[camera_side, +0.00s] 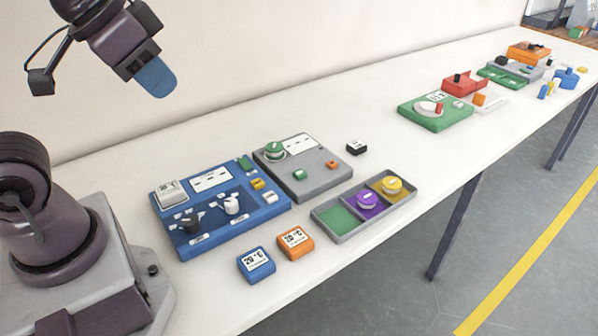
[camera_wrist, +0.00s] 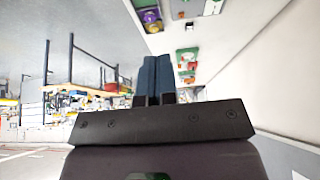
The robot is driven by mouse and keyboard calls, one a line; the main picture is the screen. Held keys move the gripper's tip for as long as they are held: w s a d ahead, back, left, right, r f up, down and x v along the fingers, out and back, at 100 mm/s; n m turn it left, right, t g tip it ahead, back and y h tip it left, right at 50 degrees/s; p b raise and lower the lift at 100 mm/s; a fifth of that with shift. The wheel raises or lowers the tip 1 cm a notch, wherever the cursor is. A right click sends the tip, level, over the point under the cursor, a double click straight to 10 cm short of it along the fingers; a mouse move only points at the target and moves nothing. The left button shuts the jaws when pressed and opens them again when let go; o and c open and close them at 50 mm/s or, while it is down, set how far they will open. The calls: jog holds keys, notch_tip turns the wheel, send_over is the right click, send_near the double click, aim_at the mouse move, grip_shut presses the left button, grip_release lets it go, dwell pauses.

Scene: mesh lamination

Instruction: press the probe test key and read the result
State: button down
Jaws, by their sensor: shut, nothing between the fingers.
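My gripper (camera_side: 157,80) is shut and empty, with blue fingers, high above the table at the upper left of the side view. Its closed fingers (camera_wrist: 154,72) also show in the wrist view. A blue panel (camera_side: 240,222) below it carries a white display block (camera_side: 171,194), a white label plate, a black knob (camera_side: 190,221), a white knob (camera_side: 232,205), a small yellow key (camera_side: 257,184) and a green piece (camera_side: 245,163). A grey panel (camera_side: 318,181) beside it has a green round part (camera_side: 274,151), a green key (camera_side: 299,174) and an orange key (camera_side: 332,165). I cannot tell which is the probe test key.
A blue block (camera_side: 256,264) and an orange block (camera_side: 295,243), both reading 20 °C, lie in front. A three-compartment tray (camera_side: 352,236) holds purple and yellow discs. A black block (camera_side: 356,147) stands behind. More coloured fixtures stand far right; mid-table is clear.

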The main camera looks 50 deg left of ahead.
dwell(0.8)
jog(key=m+t+y, duration=0.1)
jog(key=m+t, duration=0.3)
jog(key=m, duration=0.4)
send_over(300, 174)
notch_tip(300, 174, down, 20)
jog(key=shift+w+f, duration=0.1)
jog(key=shift+f, duration=0.1)
jog(key=shift+f, duration=0.15)
jog(key=shift+f, duration=4.3)
